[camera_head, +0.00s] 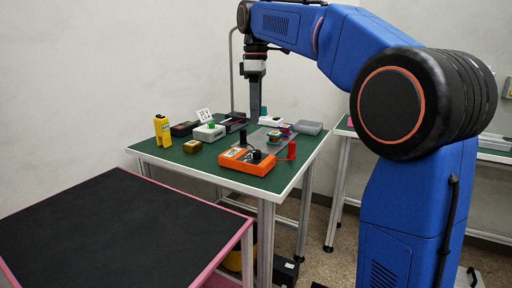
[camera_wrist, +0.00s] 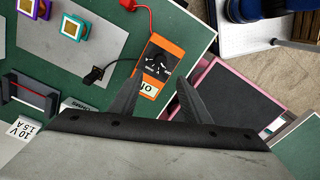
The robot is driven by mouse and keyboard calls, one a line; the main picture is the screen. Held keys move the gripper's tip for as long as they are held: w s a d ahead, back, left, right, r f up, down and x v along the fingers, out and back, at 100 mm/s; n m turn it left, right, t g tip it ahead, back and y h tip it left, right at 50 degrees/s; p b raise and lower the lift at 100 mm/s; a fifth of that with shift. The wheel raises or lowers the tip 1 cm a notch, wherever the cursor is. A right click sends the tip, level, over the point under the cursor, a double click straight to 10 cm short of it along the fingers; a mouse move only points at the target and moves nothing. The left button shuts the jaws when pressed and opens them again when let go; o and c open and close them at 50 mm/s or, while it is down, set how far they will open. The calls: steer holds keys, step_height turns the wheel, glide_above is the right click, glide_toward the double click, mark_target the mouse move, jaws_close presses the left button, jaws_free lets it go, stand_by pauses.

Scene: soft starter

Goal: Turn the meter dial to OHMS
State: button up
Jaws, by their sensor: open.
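The orange meter (camera_head: 246,161) lies on the green table top near its front edge. A black dial knob (camera_head: 257,155) stands on its face. In the wrist view the meter (camera_wrist: 172,48) lies beyond my fingertips, with its dark dial area (camera_wrist: 158,60) and a white label (camera_wrist: 147,90) partly behind a finger. The dial's setting is too small to read. My gripper (camera_head: 254,118) points down above the table, apart from the meter. In the wrist view my gripper (camera_wrist: 157,92) is open, its two fingers spread and empty.
A red probe (camera_head: 291,150) and a black probe (camera_wrist: 95,74) connect to the meter by leads. Coloured blocks (camera_wrist: 74,27) sit on a grey plate behind it. A yellow device (camera_head: 162,131) stands at the left. A black-topped pink-edged table (camera_head: 110,235) is in front.

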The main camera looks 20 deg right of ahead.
mark_target(256, 151)
step_height(256, 151, down, 12)
steer(key=shift+r, duration=0.1)
stand_by(0.4)
steer(key=c, duration=1)
